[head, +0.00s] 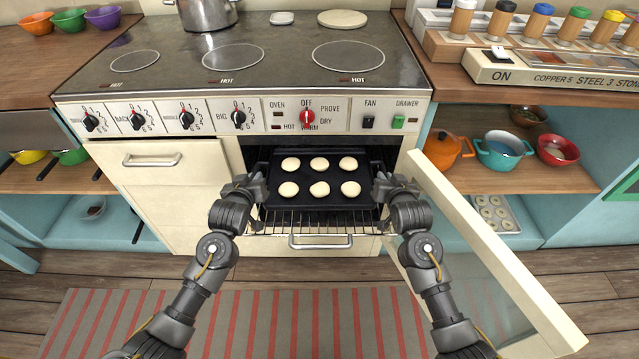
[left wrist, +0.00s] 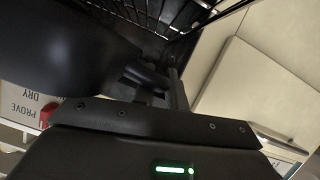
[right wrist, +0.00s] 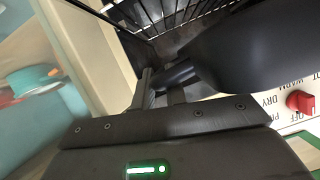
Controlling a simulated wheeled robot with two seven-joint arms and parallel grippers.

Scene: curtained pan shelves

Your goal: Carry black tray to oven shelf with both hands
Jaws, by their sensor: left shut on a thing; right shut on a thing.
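The black tray (head: 318,203) carries several pale round dough balls (head: 320,189) in two rows. It is at the mouth of the open oven, over the wire oven shelf (head: 310,226); I cannot tell whether it rests on the wires. My left gripper (head: 258,186) is shut on the tray's left side, and its handle shows between the fingers in the left wrist view (left wrist: 150,82). My right gripper (head: 380,186) is shut on the right side, and that handle shows in the right wrist view (right wrist: 172,78). Wire racks show beyond the tray in both wrist views.
The oven door (head: 490,260) is swung open to the right, close to my right arm. The control panel (head: 245,116) with knobs is above the opening. A closed drawer with a handle (head: 320,241) is below. Open shelves with pans (head: 503,150) are at right.

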